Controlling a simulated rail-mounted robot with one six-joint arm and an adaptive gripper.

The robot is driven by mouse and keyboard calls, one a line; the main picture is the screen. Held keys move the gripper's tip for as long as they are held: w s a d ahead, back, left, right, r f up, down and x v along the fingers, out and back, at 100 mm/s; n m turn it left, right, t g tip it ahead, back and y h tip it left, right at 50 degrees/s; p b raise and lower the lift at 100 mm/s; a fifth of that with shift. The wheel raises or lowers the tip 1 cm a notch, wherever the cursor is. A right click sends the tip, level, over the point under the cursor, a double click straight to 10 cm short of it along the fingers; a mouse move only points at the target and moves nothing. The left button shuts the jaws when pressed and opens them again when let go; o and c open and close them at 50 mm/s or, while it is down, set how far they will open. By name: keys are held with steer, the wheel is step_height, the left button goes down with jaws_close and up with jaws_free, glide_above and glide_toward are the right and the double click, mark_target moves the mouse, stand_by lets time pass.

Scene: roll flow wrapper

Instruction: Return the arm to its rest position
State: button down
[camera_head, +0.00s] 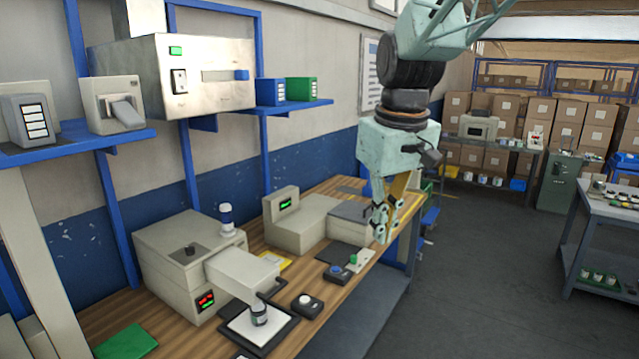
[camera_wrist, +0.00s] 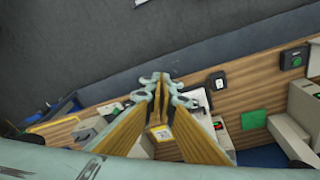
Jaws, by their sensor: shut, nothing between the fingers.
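My arm comes down from the top of the head view. My gripper (camera_head: 382,225) points down at the right edge of the wooden bench (camera_head: 185,330), with its fingers together and nothing between them. In the wrist view my gripper (camera_wrist: 161,78) also shows shut and empty, above the bench and the grey floor. I cannot tell the exact height of the fingertips above the bench.
A steel box (camera_head: 200,75) sits on the blue wall shelf. Open floor (camera_head: 480,270) lies to the right.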

steer(key=s+d+f+m+b, duration=0.1)
steer(key=s+d, duration=0.1)
steer(key=s, duration=0.9)
steer(key=s+d+f+m+t+b, duration=0.1)
steer(key=s+d+m+b, duration=0.1)
steer(key=s, duration=1)
steer(key=s+d+f+m+b, duration=0.1)
steer(key=s+d, duration=0.3)
steer(key=s, duration=0.8)
steer(key=shift+f+m+t+b, duration=0.3)
steer(key=shift+f+m+t, duration=0.1)
steer(key=shift+f+m, duration=0.2)
